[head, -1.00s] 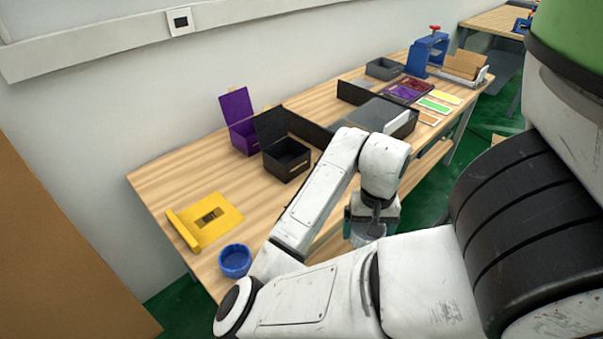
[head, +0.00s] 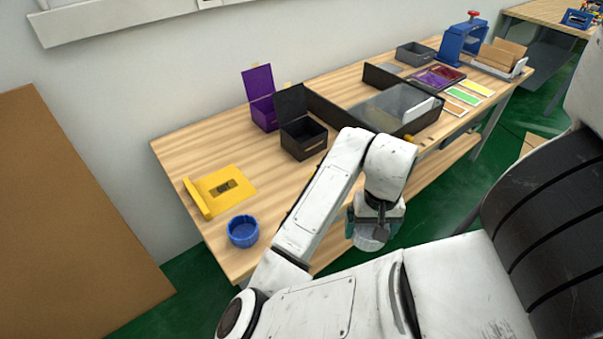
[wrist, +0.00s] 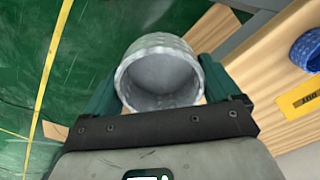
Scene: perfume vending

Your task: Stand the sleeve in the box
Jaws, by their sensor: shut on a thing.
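The sleeve (wrist: 160,44) is a pale grey, round, cup-like piece with a textured outer wall and a hollow facing the wrist camera. My gripper (wrist: 160,84) is shut on it, one teal finger on each side. In the head view the sleeve (head: 369,238) hangs from my gripper (head: 375,216), in front of the table's near edge and over the floor. A black box (head: 303,140) with a raised lid stands on the table. A purple box (head: 263,112), also lid up, stands behind it. I cannot tell which one is the task's box.
The wooden table (head: 185,153) carries a yellow plate (head: 235,183), a blue round cup (head: 243,231), a black divided tray (head: 323,112), a grey bin (head: 415,53) and a blue press (head: 463,42). A brown panel (head: 70,210) stands at left. Bare tabletop lies left of the boxes.

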